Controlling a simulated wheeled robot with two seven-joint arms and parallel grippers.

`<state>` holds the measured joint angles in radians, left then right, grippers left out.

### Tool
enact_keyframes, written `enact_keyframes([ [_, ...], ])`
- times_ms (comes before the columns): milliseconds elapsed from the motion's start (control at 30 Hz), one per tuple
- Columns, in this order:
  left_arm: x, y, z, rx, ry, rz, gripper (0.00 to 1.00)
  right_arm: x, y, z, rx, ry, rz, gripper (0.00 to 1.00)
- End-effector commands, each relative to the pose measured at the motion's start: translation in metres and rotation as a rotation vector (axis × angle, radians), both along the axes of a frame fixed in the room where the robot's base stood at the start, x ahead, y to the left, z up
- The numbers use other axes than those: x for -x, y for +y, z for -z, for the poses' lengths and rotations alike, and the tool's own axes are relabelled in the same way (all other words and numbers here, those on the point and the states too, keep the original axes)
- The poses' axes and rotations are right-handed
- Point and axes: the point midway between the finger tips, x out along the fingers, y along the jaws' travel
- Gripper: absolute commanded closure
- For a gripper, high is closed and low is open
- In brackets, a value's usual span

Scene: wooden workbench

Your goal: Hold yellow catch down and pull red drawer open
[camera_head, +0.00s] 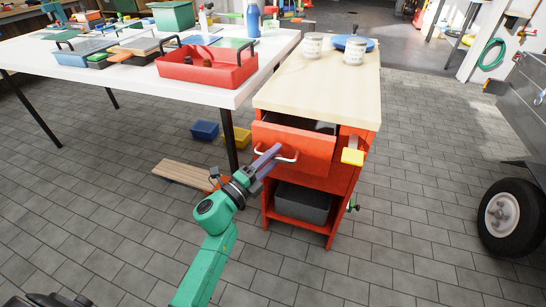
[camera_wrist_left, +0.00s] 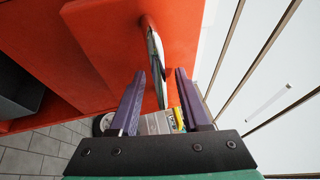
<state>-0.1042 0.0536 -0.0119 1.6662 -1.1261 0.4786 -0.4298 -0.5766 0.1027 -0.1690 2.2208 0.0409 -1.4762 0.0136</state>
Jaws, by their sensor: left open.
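The red drawer (camera_head: 305,146) is partly out of the red cabinet; a dark gap shows above its front. Its silver bar handle (camera_head: 290,159) is on the front, and it also shows in the left wrist view (camera_wrist_left: 157,68). The yellow catch (camera_head: 352,156) is at the cabinet's right front corner, to the right of the drawer. My left gripper (camera_head: 272,156) is at the handle. In the left wrist view its purple fingers (camera_wrist_left: 160,75) are apart, with the handle bar between them. My right gripper is not in view, and nothing shows on the catch.
The cabinet's wooden top (camera_head: 320,85) bears two jars and a blue dish. A dark grey bin (camera_head: 303,204) sits in the shelf below the drawer. A white table (camera_head: 215,94) with a red tote (camera_head: 205,70) stands to the left. Tiled floor in front is mostly clear.

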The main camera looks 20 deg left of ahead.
Motion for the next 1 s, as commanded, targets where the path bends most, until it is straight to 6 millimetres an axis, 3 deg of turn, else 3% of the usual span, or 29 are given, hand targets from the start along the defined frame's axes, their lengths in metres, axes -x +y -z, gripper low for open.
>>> enact_keyframes([
  [33, 0.0002, 0.0001, 0.0, 0.0, 0.0, 0.0, 0.6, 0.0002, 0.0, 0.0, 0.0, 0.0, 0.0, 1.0],
  [133, 0.0002, 0.0002, -0.0001, 0.0, 0.0, 0.0, 0.99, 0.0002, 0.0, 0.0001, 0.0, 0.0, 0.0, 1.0],
  [1000, 0.0004, 0.0006, 0.0004, 0.0, 0.0, 0.0, 1.0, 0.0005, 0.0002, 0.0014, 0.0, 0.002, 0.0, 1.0],
])
